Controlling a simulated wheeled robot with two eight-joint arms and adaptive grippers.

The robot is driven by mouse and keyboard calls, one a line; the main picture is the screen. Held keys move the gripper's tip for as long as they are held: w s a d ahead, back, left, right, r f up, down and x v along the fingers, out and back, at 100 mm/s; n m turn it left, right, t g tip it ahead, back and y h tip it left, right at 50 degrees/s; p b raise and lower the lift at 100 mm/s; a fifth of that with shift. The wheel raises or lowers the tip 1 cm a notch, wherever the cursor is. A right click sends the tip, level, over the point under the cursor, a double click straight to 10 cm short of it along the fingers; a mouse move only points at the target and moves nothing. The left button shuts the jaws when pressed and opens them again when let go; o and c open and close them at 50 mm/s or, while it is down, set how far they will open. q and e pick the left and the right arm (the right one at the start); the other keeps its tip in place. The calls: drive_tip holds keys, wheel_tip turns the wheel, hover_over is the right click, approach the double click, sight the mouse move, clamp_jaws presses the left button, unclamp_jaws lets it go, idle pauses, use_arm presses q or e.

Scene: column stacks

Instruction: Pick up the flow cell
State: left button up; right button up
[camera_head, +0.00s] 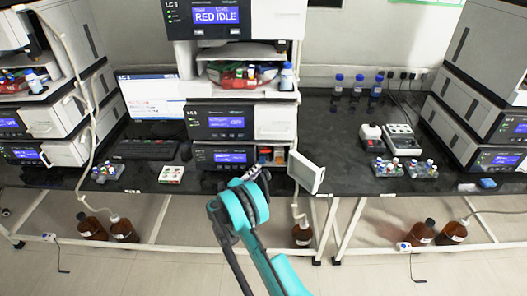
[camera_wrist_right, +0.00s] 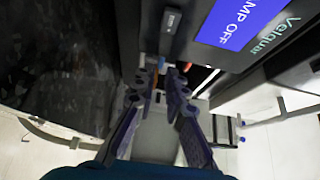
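My right gripper (camera_head: 254,174) is in front of the lowest module of the middle instrument stack, beside that module's opened white door (camera_head: 306,172). In the right wrist view its two fingers (camera_wrist_right: 164,80) stand apart with a narrow gap between the tips, and I see nothing clearly held there. The tips point towards the open compartment (camera_head: 272,153), where small red and orange parts show. I cannot make out the flow cell for certain; it is small or hidden by the gripper and the module's edge. My left gripper is not in view.
The middle stack (camera_head: 237,122) rises just behind the right gripper. A small white rack (camera_head: 171,174) stands to the left on the dark bench (camera_head: 335,125). Vial racks (camera_head: 388,168) stand to the right. Brown bottles (camera_head: 302,235) stand on the floor.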

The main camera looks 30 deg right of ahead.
sight(263, 161)
drive_tip(key=b+x, duration=0.2)
drive_tip(key=x, duration=0.4)
drive_tip(key=shift+w+a+f, duration=0.1)
drive_tip(key=shift+w+a, duration=0.05)
drive_tip(key=shift+w+d, duration=0.15)
drive_tip(key=shift+d, duration=0.1)
clamp_jaws()
drive_tip(key=shift+r, duration=0.2)
